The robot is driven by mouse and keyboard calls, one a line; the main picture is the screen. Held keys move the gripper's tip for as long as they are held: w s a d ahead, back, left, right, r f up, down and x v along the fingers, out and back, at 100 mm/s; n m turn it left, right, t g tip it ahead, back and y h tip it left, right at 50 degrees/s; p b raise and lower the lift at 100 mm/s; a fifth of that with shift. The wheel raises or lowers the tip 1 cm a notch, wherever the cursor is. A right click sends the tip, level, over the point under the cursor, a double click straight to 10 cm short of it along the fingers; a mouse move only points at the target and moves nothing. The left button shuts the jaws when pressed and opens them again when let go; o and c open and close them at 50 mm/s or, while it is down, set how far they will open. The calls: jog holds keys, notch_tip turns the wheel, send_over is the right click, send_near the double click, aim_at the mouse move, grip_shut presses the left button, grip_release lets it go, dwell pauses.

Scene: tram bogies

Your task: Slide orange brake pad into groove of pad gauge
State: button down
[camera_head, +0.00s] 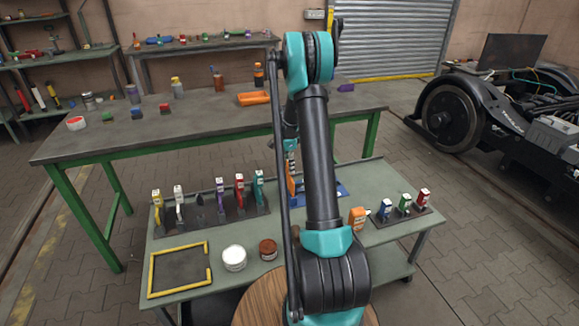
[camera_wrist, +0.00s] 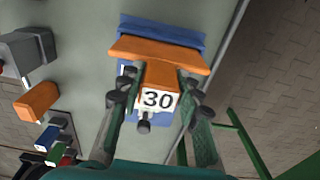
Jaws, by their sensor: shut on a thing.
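The orange brake pad (camera_wrist: 160,54) has a wide plate and a narrower grip with a white label reading 30. My gripper (camera_wrist: 157,90) is shut on that grip, with one finger on each side. The pad also shows in the head view (camera_head: 291,186), upright just left of my arm. The blue pad gauge (camera_wrist: 190,35) lies behind the pad's plate in the wrist view. In the head view the gauge (camera_head: 334,190) is on the green table, partly behind my arm. The pad hides its groove, and I cannot tell whether pad and gauge touch.
A rack with several coloured labelled tools (camera_head: 220,197) stands left on the green table (camera_head: 210,268). A smaller rack (camera_head: 404,216) with blue, green and red pieces stands right, beside an orange block (camera_head: 357,217). A yellow frame (camera_head: 180,248), a white tin (camera_head: 234,257) and a brown tin (camera_head: 268,248) are in front.

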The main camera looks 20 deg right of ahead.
jog(key=shift+f, duration=1.3)
dwell(0.8)
jog(key=c, duration=1)
grip_release()
jog(key=r, duration=1.2)
jog(key=shift+a, duration=0.35)
jog(key=shift+s, duration=0.1)
